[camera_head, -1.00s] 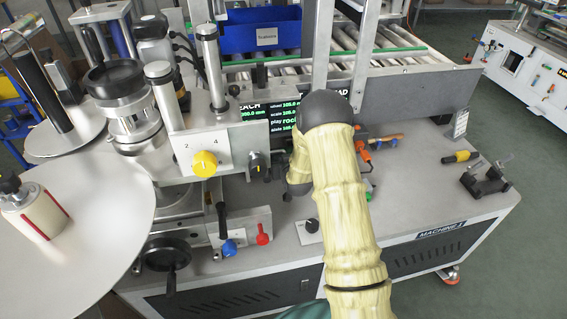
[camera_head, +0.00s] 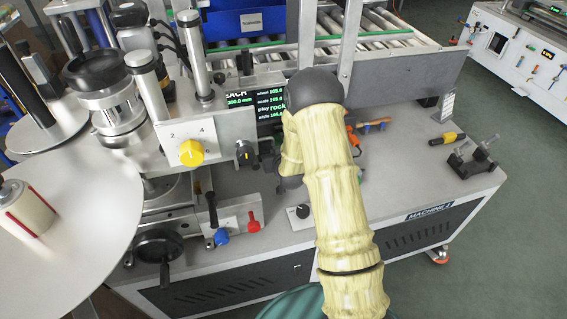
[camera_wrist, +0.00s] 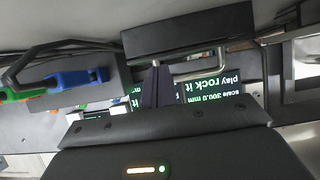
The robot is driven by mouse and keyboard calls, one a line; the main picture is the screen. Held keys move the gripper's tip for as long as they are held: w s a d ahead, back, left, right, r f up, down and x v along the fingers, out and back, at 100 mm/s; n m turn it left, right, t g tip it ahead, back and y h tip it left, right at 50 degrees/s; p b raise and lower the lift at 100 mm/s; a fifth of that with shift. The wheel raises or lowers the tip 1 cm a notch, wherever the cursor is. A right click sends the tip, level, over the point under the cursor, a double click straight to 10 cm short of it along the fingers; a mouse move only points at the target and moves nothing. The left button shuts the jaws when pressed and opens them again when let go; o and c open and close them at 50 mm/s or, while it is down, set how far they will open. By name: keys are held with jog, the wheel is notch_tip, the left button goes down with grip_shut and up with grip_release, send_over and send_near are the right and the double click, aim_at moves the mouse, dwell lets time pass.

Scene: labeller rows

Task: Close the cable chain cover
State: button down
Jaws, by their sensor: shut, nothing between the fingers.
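In the wrist view my gripper (camera_wrist: 156,86) shows as dark, closed fingers with nothing between them. They point towards a dark box-shaped part (camera_wrist: 188,32) of the machine, and a lit display with green text (camera_wrist: 212,90) shows beside them. I cannot tell whether this dark part is the cable chain cover, nor whether the fingers touch it. In the head view my pale ribbed arm reaches up to the front of the machine, and it hides the gripper and what lies behind it.
The head view shows a yellow knob (camera_head: 191,152), a display (camera_head: 262,104) and blue (camera_head: 222,237) and red (camera_head: 253,223) levers left of my arm. A roller conveyor (camera_head: 385,38) lies behind. A yellow-handled tool (camera_head: 446,138) and a black stand (camera_head: 474,160) are on the right.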

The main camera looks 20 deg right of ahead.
jog(key=v, duration=1.4)
jog(key=shift+r+p, duration=0.25)
jog(key=shift+p, duration=0.1)
jog(key=shift+a+r, duration=0.1)
jog(key=s+a+r+g, duration=0.1)
jog(key=s+r+g, duration=0.35)
jog(key=s, duration=0.55)
jog(key=s+a+r+g, duration=0.1)
jog(key=s+r+g, duration=0.4)
jog(key=s, duration=0.4)
notch_tip(320, 180, up, 21)
jog(key=p, duration=2.3)
jog(key=shift+d+r, duration=0.15)
jog(key=shift+r, duration=0.05)
